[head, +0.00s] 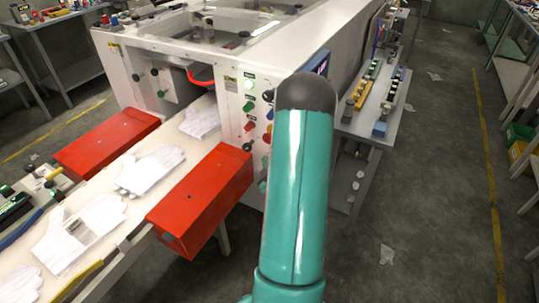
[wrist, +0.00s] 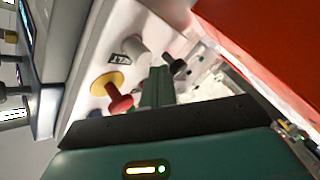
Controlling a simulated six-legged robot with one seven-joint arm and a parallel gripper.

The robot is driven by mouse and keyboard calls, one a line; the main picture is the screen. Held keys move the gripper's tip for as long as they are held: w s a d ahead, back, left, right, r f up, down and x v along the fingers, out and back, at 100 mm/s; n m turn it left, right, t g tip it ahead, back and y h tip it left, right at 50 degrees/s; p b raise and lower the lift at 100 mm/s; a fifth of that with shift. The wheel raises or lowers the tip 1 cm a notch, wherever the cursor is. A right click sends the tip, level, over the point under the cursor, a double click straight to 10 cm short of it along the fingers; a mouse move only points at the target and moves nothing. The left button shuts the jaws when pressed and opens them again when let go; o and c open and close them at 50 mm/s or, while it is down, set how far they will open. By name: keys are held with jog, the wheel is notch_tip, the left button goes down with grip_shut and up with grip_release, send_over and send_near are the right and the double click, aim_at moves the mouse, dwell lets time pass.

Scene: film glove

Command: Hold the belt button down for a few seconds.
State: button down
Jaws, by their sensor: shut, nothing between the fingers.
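The white machine's control panel (head: 235,95) carries several coloured buttons and knobs in the head view, including a green button (head: 248,106). I cannot tell which is the belt button; the labels are too small to read. In the wrist view my gripper (wrist: 158,72) is shut and empty, its fingertips pointing at the panel. A pale button (wrist: 134,47) is just left of and beyond the fingertips, a black knob (wrist: 178,67) is to the right, and a red mushroom button (wrist: 119,101) on a yellow plate is to the left. Contact is not clear. My arm hides the gripper in the head view.
A red box (head: 205,195) juts out beside the belt (head: 150,200), close to the panel; it fills the wrist view's upper right (wrist: 265,45). White gloves (head: 150,170) lie on the belt. A grey side table (head: 385,125) stands right of the machine. The right floor is mostly clear.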

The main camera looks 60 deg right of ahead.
jog(key=shift+d, duration=0.35)
jog(key=shift+d, duration=0.45)
dwell(2.5)
jog(key=shift+a, duration=0.1)
dwell(1.4)
jog(key=shift+a, duration=0.75)
jog(key=shift+a, duration=0.1)
jog(key=a, duration=0.4)
jog(key=shift+s+a, duration=0.25)
jog(key=shift+a, duration=0.15)
dwell(0.3)
